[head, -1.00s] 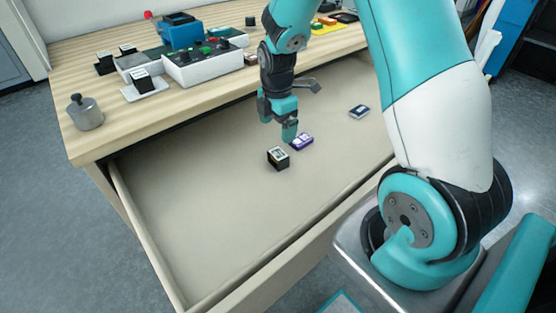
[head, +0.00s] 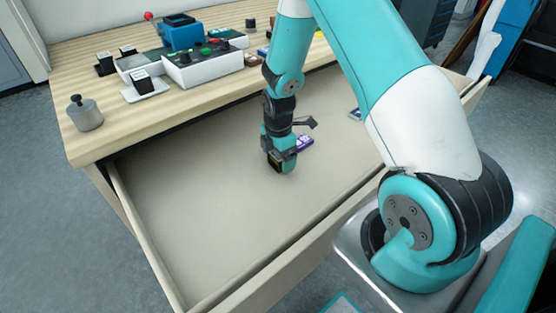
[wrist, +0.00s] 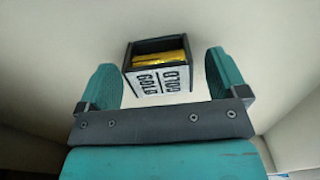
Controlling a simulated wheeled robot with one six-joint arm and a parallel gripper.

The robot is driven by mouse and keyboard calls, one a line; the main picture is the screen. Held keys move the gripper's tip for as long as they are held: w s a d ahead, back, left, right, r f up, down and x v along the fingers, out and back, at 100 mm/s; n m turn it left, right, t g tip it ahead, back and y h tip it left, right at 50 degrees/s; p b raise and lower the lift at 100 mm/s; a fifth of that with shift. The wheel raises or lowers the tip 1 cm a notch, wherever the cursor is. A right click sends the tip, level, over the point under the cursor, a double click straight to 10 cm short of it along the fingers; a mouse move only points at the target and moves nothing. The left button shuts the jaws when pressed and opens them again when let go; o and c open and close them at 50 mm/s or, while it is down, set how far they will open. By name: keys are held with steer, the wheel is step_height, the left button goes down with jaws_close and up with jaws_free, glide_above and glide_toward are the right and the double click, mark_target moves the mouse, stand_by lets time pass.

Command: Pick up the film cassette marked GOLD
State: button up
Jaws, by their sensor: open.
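The film cassette marked GOLD (wrist: 160,76) is a black box with a gold top and a white label reading GOLD. It stands in the open drawer (head: 200,220). In the wrist view it is between the two teal fingers of my gripper (wrist: 165,82), with a gap on each side. My gripper (head: 281,165) is open and down over the cassette. In the head view the gripper hides most of the cassette, and only a dark part (head: 274,162) shows.
A purple cassette (head: 305,142) lies in the drawer just behind and right of my gripper. Another small dark item (head: 355,114) lies farther right, partly behind my arm. The tabletop holds a metal weight (head: 85,113) and a control box (head: 207,67). The drawer's front left is clear.

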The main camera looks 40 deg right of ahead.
steer(key=c, duration=1.1)
steer(key=shift+o, duration=0.2)
steer(key=shift+r, duration=0.1)
